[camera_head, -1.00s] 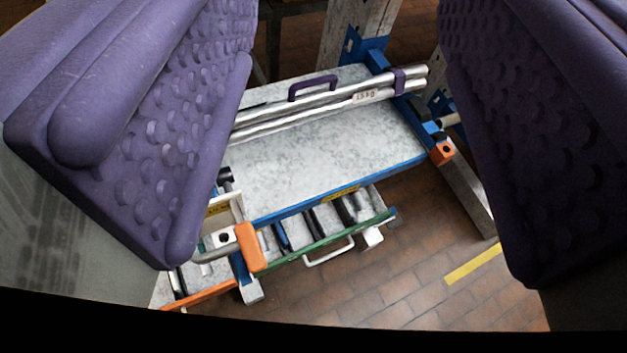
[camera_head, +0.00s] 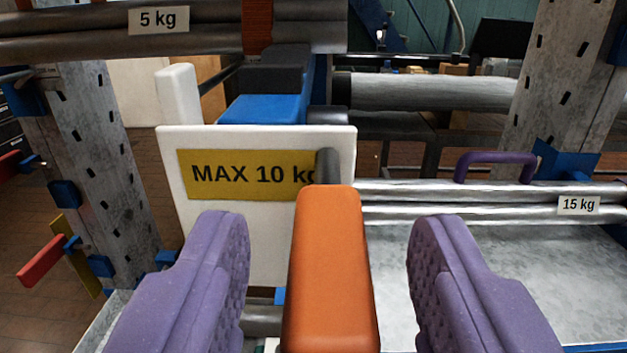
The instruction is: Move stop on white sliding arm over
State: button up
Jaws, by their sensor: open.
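My gripper (camera_head: 328,265) is open, its two purple ridged fingers on either side of an orange block-like stop (camera_head: 330,275). Gaps show between the stop and both fingers, so neither appears to touch it. The stop joins a short dark pin in front of a white plate (camera_head: 232,235). The plate carries a yellow label reading "MAX 10 kg", partly covered by the pin. A blue and black arm part (camera_head: 262,108) lies behind the plate's top edge. The stop's lower end is cut off by the picture's edge.
A dark bar (camera_head: 80,35) marked "5 kg" crosses above left. Silver tubes (camera_head: 450,210) marked "15 kg", with a purple handle (camera_head: 495,165), lie on a grey tabletop (camera_head: 500,275) at right. Perforated grey posts (camera_head: 95,160) stand left and right. Red and blue pegs (camera_head: 42,260) stick out at left.

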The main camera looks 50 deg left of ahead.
aim_at(328, 194)
jog(key=shift+x, duration=1.25)
grip_shut()
jog(key=shift+r, duration=0.1)
